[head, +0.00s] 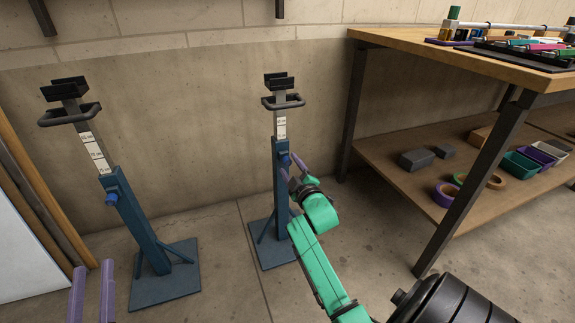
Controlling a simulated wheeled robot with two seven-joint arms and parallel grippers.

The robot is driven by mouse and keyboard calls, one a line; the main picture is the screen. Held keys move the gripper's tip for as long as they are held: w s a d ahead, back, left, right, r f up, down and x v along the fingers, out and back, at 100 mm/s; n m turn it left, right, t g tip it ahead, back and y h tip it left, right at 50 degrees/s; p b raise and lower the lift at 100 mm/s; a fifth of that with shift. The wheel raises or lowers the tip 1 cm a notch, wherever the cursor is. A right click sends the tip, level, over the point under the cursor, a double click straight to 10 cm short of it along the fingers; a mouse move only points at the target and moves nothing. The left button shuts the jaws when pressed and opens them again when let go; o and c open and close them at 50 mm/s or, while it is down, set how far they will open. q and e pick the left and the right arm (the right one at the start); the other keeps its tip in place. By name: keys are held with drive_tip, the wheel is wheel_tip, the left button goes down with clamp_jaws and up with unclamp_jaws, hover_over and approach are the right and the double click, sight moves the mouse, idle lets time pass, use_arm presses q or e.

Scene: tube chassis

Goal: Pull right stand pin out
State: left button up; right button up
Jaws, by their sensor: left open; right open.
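The right stand (281,185) is a blue post on a flat base, with a grey inner tube, a white height label and a black V-shaped head on top. Its small blue pin (284,160) sticks out of the post's upper part. My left gripper (91,290), also purple-fingered, is open and empty at the bottom left.
A wooden workbench (400,40) with a lower shelf stands at the right. The shelf holds grey blocks (416,160), tape rings (446,194) and coloured bins (520,164). A concrete wall is behind the stands. Bare floor lies between them.

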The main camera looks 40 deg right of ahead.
drive_tip(key=x, duration=0.2)
drive_tip(key=shift+w+d+b, duration=0.15)
drive_tip(key=shift+w+b, duration=0.1)
drive_tip(key=shift+b, duration=0.15)
use_arm(q)
wheel_tip(320, 180, up, 10)
drive_tip(key=a+m+t+h, duration=0.1)
drive_tip(key=t, duration=0.2)
drive_tip(key=shift+s+a+r, duration=0.15)
drive_tip(key=shift+s+r, duration=0.05)
drive_tip(key=shift+s, duration=0.15)
use_arm(e)
clamp_jaws()
idle(0.3)
